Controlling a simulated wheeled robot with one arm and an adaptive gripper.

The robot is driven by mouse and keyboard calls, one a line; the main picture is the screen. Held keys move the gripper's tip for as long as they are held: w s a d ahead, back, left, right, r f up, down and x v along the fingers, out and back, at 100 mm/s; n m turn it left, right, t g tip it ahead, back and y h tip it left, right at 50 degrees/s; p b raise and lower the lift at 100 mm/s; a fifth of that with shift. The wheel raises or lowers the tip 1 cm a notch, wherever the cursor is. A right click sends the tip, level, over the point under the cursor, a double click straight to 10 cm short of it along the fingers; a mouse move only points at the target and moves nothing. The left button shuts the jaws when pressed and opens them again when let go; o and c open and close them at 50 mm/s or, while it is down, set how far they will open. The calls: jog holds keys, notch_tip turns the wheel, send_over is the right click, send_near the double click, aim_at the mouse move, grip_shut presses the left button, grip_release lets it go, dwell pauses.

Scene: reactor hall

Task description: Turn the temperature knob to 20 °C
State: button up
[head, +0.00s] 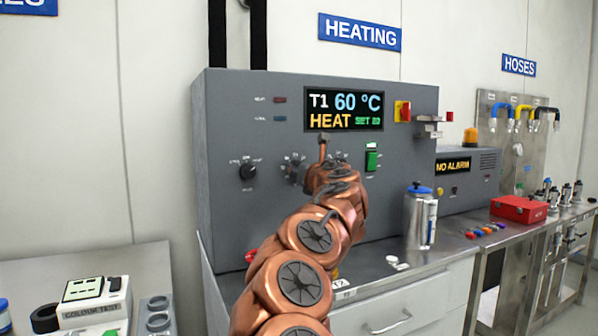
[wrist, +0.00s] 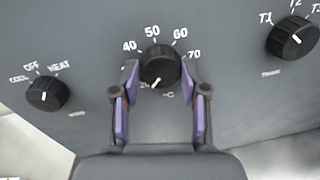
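The temperature knob (wrist: 160,66) is a round black dial on a grey panel, in the middle of the wrist view. Marks 40, 50, 60 and 70 show around its top; lower marks are hidden or unclear. Its white pointer line points down and slightly left. My gripper (wrist: 160,80) has one purple-padded finger on each side of the knob, with the tips against its sides. In the head view my arm mostly hides the knob and gripper. The display (head: 344,109) reads T1 60 °C, HEAT, and a small green SET value that looks like 20.
The mode knob (wrist: 43,93), marked COOL, OFF and HEAT, is left of the temperature knob. The T1, T2, T3 selector (wrist: 293,38) is to its right. In the head view, a green switch (head: 372,157) and a metal bottle (head: 420,218) stand right of my arm.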

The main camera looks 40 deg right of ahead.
jog(key=o, duration=0.4)
jog(key=shift+c, duration=0.2)
jog(key=shift+s, duration=0.15)
jog(key=v, duration=1.1)
jog(key=shift+s+a, duration=0.25)
jog(key=shift+s, duration=0.05)
